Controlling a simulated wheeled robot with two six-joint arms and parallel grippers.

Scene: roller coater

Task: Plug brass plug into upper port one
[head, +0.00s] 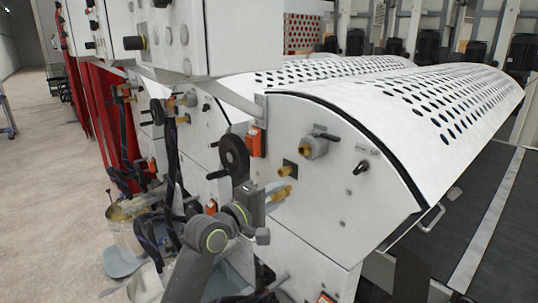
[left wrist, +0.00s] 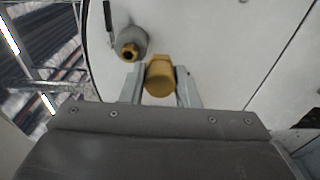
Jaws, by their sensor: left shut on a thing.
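The brass plug (head: 283,193) is held in front of the white machine end panel (head: 330,190). My left gripper (head: 272,200) is shut on it. In the left wrist view the plug (left wrist: 159,78) sits between the two grey fingers (left wrist: 160,88), its round end toward the camera. A grey port with a brass mouth (head: 313,147) is on the panel, above and right of the plug. It also shows in the left wrist view (left wrist: 130,45), up and left of the plug. Another brass fitting (head: 291,167) lies just above the plug. I cannot tell whether the plug touches the panel. My right gripper is not in view.
A black handwheel (head: 234,158) and an orange switch (head: 256,141) are left of the ports. A black knob (head: 361,167) is to the right. Hoses (head: 172,150) and a metal bucket (head: 128,232) stand further left. The floor (head: 40,190) at far left is open.

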